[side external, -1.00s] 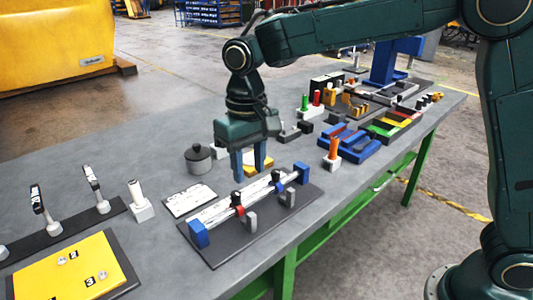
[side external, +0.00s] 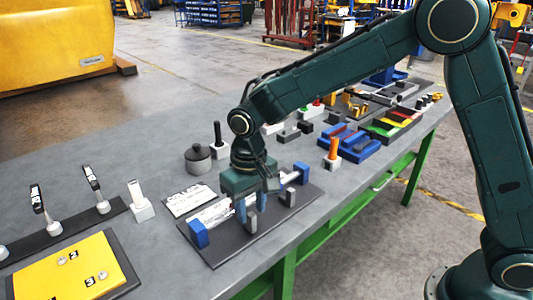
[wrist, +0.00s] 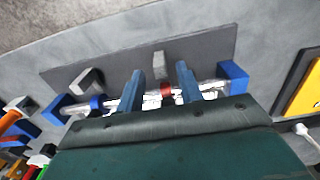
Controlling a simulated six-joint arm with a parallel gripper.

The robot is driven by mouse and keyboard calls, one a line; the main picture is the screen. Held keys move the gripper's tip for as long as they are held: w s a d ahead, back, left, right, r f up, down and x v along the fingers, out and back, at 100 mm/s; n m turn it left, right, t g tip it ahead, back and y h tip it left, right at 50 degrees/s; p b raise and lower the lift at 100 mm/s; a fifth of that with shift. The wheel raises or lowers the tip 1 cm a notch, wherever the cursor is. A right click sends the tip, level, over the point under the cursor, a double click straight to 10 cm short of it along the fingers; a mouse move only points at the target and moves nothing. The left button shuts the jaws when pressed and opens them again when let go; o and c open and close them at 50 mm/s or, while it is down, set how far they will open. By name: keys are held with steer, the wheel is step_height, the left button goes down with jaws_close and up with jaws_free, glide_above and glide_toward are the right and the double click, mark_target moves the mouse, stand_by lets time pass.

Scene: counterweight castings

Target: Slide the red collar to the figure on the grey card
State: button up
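The red collar (wrist: 167,88) sits on a pale marked rail (wrist: 210,88) between my gripper's two blue fingers in the wrist view. My gripper (wrist: 161,82) is open, with gaps beside the collar. In the side external view my gripper (side external: 252,205) is low over the rail and hides the collar. The rail runs between two blue end blocks (side external: 198,233) on a dark base plate (side external: 228,250). The card (side external: 190,200), pale with dark lettering, lies behind the rail's left end; its figure is too small to read.
A blue collar (wrist: 97,102) is on the same rail, apart from the fingers. Grey upright pieces (side external: 289,197) stand in front of the rail. A grey lidded pot (side external: 198,158) and a black-handled block (side external: 218,142) stand behind. A yellow board (side external: 70,270) lies front left.

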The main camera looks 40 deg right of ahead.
mark_target(251, 214)
steer(key=shift+f, duration=1.55)
steer(key=shift+c, duration=0.3)
jaws_close()
